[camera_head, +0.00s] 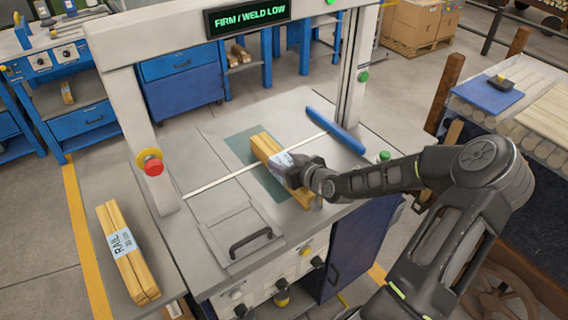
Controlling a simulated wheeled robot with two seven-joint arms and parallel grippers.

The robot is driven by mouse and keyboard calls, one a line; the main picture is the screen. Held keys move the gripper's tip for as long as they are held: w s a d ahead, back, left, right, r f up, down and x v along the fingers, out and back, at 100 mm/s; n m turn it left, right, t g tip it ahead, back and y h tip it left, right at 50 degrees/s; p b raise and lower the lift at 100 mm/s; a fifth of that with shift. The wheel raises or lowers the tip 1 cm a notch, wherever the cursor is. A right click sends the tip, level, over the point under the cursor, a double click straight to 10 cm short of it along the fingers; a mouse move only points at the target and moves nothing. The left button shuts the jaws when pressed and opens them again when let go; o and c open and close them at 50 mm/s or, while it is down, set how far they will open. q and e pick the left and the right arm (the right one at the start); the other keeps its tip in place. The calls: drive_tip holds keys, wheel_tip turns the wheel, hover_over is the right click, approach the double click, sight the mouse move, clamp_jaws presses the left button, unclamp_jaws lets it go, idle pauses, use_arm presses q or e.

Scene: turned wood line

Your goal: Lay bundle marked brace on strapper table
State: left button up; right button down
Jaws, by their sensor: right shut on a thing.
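A bundle of yellow wooden sticks (264,144) with a pale label lies on or just above the dark green patch of the strapper table (208,150). Its label is mostly hidden by my right gripper, so I cannot read it. My right gripper (290,172) is shut on this bundle around its labelled middle. I cannot tell whether the bundle touches the table. A strap (232,175) crosses the table near the bundle. My left gripper is not in view.
A second bundle marked RAIL (127,252) lies on the side shelf at left. The strapper's frame (118,110) arches over the table, with a display reading FIRM / WELD LOW (248,16). A blue bar (336,131) lies at the table's right. A rack of pale rods (540,115) stands at right.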

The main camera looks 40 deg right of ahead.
drive_tip(key=shift+f, duration=0.1)
drive_tip(key=shift+f, duration=0.2)
drive_tip(key=c, duration=0.6)
unclamp_jaws()
drive_tip(key=shift+r, duration=0.2)
drive_tip(key=p+v, duration=0.3)
drive_tip(key=v, duration=0.8)
drive_tip(key=shift+s+r+p, duration=0.1)
drive_tip(key=shift+s+p, duration=0.2)
drive_tip(key=shift+p, duration=0.05)
drive_tip(key=shift+s, duration=0.2)
